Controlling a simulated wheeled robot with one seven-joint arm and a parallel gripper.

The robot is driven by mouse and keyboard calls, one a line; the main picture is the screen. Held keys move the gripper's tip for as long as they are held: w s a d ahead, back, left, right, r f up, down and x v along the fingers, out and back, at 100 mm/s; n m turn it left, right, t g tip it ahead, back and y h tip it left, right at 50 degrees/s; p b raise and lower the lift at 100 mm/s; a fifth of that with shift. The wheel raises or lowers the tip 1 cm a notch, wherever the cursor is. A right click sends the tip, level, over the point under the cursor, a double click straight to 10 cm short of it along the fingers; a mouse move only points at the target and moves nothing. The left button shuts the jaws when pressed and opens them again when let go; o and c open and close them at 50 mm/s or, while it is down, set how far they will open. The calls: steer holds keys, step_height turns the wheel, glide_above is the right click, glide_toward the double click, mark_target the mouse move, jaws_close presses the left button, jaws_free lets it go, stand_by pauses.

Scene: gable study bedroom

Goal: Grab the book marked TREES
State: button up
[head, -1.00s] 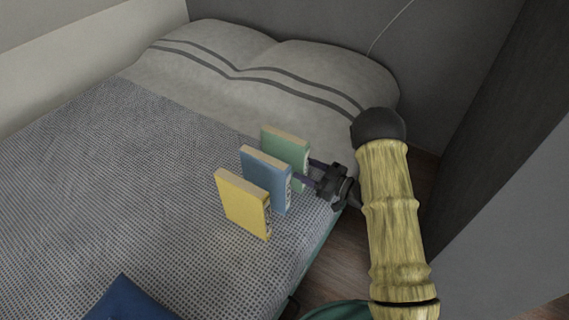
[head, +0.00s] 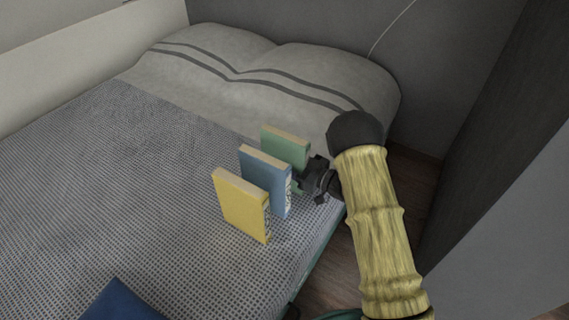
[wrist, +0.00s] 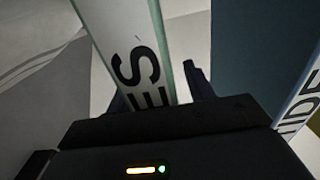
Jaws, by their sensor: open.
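A green book (head: 287,146) stands upright on the bed at the back of three books. In the wrist view its pale spine (wrist: 128,47) shows the letters "ES"; the rest of the title is out of view or hidden. My gripper (head: 309,172) is at the spine side of this book. In the wrist view my open gripper (wrist: 158,92) has one finger on each side of the spine, with a gap visible on the right. The fingertips are mostly hidden in the head view.
A blue book (head: 265,180) stands just in front of the green one; it also shows close on the right in the wrist view (wrist: 258,50). A yellow book (head: 240,204) stands nearest. A dark blue object (head: 122,301) lies on the bed (head: 120,190). Pillows (head: 290,85) lie behind.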

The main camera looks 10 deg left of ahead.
mark_target(292, 138)
stand_by(0.4)
jaws_close()
step_height(292, 138, up, 10)
steer(key=p, duration=0.4)
steer(key=shift+p, duration=0.3)
stand_by(0.3)
